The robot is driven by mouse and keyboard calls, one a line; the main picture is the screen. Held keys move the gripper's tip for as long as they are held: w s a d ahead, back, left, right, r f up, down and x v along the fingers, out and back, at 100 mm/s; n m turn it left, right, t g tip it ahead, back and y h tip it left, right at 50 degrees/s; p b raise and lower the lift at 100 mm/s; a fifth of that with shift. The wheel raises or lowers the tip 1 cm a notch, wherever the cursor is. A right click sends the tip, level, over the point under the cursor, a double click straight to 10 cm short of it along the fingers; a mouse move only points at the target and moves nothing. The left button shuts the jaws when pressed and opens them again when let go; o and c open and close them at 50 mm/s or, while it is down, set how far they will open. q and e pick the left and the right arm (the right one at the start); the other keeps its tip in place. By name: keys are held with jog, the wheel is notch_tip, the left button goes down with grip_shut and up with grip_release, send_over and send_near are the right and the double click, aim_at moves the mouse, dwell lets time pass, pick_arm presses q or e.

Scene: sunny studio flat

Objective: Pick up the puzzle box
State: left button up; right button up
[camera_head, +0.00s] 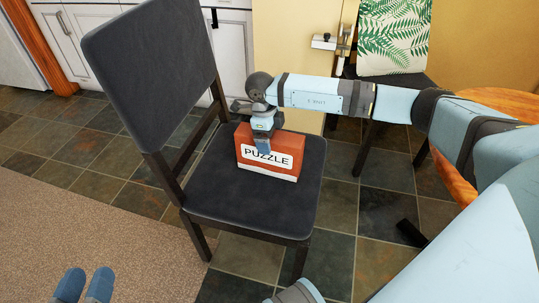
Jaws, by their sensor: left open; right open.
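The puzzle box (270,165) is orange-red with a white label reading "PUZZLE". It stands upright on its long edge on the dark seat of a chair (225,202). My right gripper (264,147) points down at the top of the box, with one blue finger in front of its face, partly over the label. The other finger is hidden, apparently behind the box. This gripper is open; whether it touches the box cannot be told. My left gripper (84,284) is open at the lower left, over the rug, far from the box, with only its fingertips in view.
The chair's tall backrest (150,65) rises left of the box. A second chair with a leaf-pattern cushion (394,36) stands behind, beside a round wooden table (505,103) at the right. White cabinets (75,45) line the back. A beige rug (90,245) covers the lower left floor.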

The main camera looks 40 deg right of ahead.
grip_shut()
jog(key=shift+r, duration=0.1)
jog(key=shift+r, duration=0.1)
